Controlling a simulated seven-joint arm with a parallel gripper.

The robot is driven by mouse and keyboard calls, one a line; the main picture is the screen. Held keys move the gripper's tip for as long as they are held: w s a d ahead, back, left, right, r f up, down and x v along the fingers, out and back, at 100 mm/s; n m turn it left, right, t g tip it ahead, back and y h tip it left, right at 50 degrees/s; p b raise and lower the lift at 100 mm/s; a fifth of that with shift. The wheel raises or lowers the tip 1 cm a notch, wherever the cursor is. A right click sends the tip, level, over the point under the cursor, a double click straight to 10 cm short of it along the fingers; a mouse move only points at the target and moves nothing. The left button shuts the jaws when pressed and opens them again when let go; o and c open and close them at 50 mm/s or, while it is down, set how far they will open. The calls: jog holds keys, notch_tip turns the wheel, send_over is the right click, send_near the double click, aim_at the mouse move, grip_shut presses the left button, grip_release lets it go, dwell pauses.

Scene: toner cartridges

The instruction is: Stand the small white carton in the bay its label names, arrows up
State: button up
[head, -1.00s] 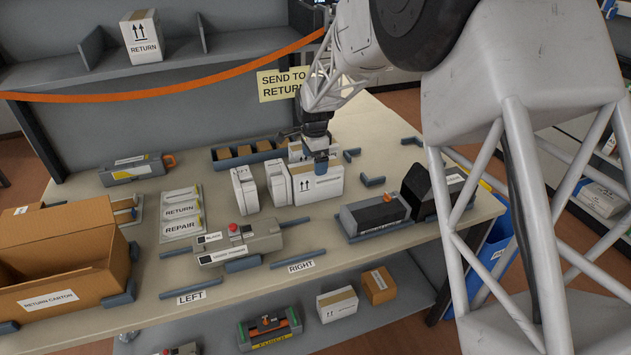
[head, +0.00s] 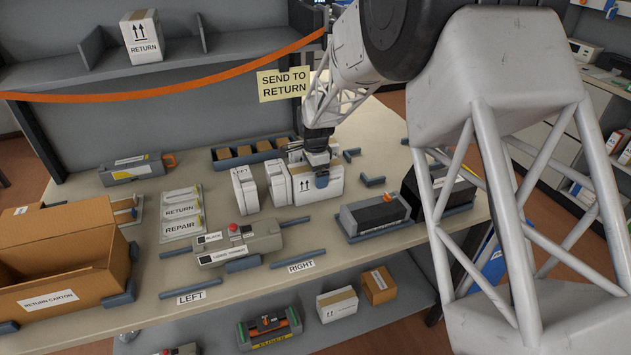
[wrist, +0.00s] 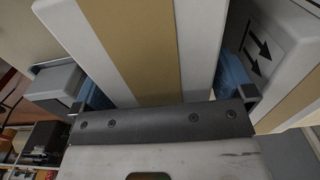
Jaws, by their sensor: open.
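Several white cartons with tan tape stand mid-table in the head view. One, reading LEFT (head: 243,190), stands at the left, with a narrow white carton (head: 279,184) beside it. A wider white carton with upright arrows (head: 325,190) stands to their right. My gripper (head: 320,178) is down at the wider carton's top. In the wrist view, my open gripper (wrist: 165,95) has blue fingers on either side of a taped white carton (wrist: 200,40). Contact is unclear. Another white carton with arrows (wrist: 262,45) is close outside the right finger. The held-side carton's label is hidden.
LEFT (head: 191,297) and RIGHT (head: 301,267) labels mark the table's front edge beside blue rails. A grey toner unit (head: 238,246) lies between. A brown return carton (head: 60,298) is at left. A sign (head: 284,84) reads SEND TO RETURN. A white RETURN carton (head: 140,38) stands on the upper shelf.

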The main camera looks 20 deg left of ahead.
jog(key=shift+c, duration=0.2)
jog(key=c, duration=1)
jog(key=shift+r, duration=0.15)
notch_tip(320, 180, up, 18)
jog(key=shift+f, duration=0.1)
jog(key=shift+d, duration=0.1)
dwell(0.8)
jog(key=w+d+n, duration=0.3)
jog(key=w+d, duration=0.2)
jog(key=d, duration=1.3)
jog(key=w+d+n, duration=0.3)
jog(key=w+d, duration=0.2)
jog(key=d, duration=1.3)
jog(key=w+d+n, duration=0.3)
jog(key=w+d, duration=0.3)
jog(key=d, duration=1.1)
jog(key=shift+d+f, duration=0.25)
jog(key=shift+d, duration=0.15)
